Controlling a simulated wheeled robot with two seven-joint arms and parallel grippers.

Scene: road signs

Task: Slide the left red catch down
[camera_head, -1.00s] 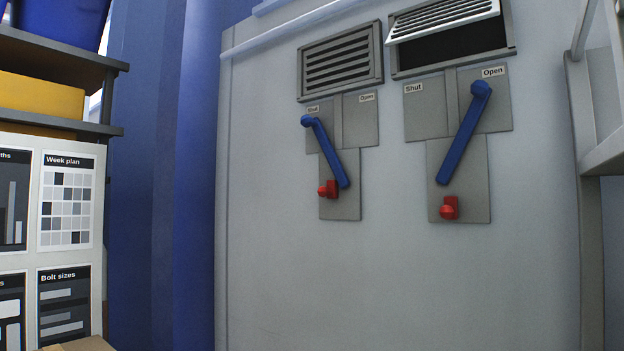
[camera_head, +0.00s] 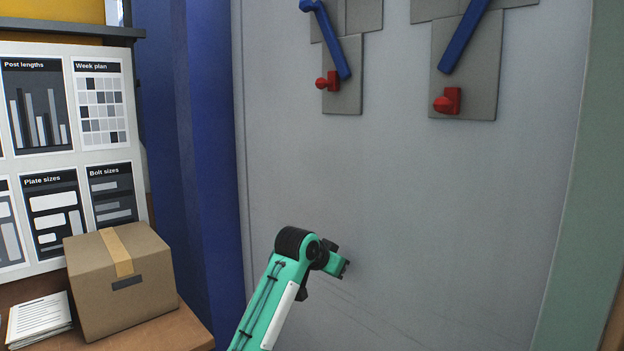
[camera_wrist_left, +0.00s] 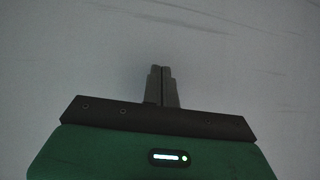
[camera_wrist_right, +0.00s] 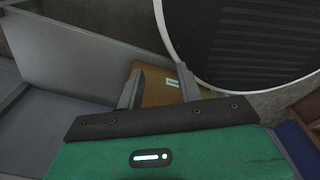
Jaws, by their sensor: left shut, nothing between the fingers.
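The left red catch (camera_head: 332,80) sits on a narrow grey plate (camera_head: 349,96) on the grey wall panel, with its round knob pointing left. The lower end of the left blue lever (camera_head: 329,42) lies just right of the catch. My left gripper (camera_head: 346,268) is in front of the panel, well below the catch and apart from it. In the left wrist view its fingers (camera_wrist_left: 161,72) are together and empty, with only grey surface behind. My right gripper (camera_wrist_right: 159,80) shows only in the right wrist view, its fingers apart.
A second red catch (camera_head: 449,102) and blue lever (camera_head: 465,35) are to the right. A cardboard box (camera_head: 120,285) and papers (camera_head: 38,318) lie at lower left. A blue post (camera_head: 195,180) borders the panel. The panel below the plates is bare.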

